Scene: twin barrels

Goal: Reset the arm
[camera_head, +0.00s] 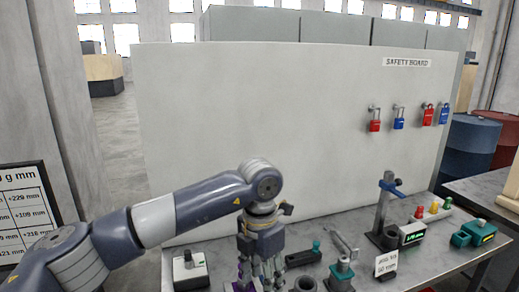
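My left arm comes in from the left and bends down at the middle of the view. My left gripper (262,278) hangs fingers-down over the grey workbench (222,262). Its fingers overlap small dark items and a purple part behind or below them, so I cannot tell whether it is open, shut or holding anything. My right arm and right gripper are not in view.
A safety board (270,130) with padlocks rises behind. A blue barrel (470,148) stands right.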

